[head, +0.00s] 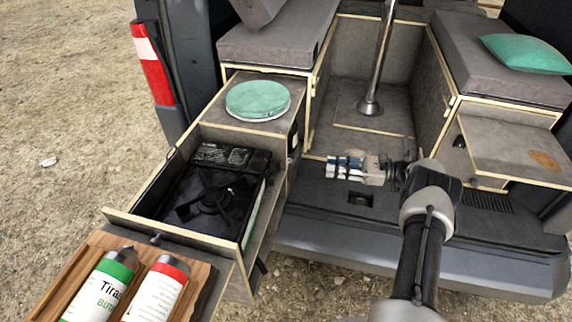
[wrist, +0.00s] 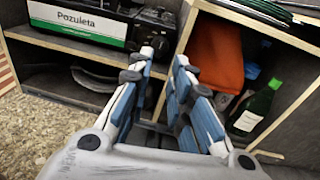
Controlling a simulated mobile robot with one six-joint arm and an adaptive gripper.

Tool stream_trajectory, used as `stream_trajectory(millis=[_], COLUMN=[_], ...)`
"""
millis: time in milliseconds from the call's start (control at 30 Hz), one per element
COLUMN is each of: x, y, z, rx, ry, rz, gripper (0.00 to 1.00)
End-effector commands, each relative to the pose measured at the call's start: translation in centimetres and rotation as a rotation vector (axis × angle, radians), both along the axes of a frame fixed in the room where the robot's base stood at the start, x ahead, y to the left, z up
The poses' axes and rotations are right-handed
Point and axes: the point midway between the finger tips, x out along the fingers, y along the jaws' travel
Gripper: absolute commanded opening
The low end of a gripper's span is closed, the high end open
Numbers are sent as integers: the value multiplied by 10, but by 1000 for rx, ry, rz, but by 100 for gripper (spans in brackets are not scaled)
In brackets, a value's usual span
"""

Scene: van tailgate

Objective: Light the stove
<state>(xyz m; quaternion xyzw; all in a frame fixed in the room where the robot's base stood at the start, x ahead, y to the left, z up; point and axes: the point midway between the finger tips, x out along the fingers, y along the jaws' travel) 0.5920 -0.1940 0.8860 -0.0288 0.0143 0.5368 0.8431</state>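The black camping stove (head: 212,200) sits in the pulled-out drawer at the left of the head view, with its burner and pan support on top. In the wrist view, the stove's side (wrist: 80,24) shows at the upper left, with a white and green label and dark control parts beside it. No flame is visible. My gripper (head: 331,167) is over the van's rear floor, to the right of the drawer and apart from the stove, pointing left. In the wrist view, my gripper (wrist: 165,58) has its blue-padded fingers apart with nothing between them.
Two gas canisters, green-banded (head: 103,284) and red-banded (head: 160,286), lie on a wooden board at the front left. A round green lid-like disc (head: 258,99) sits behind the stove. A metal post (head: 378,60) rises from the floor. A cubby holds a green bottle (wrist: 254,108) and orange cloth (wrist: 215,55).

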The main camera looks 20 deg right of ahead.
Motion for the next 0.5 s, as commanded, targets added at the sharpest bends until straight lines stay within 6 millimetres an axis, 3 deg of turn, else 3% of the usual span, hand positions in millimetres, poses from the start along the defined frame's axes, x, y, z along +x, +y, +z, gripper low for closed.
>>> stream_trajectory(millis=[100,233,500], x=[-5,-4,18], y=[-9,-6,36], z=[-15,-18,-18], rx=[52,69,67], ry=[4,5,8], rz=[-30,-37,-33], gripper=[19,19,19])
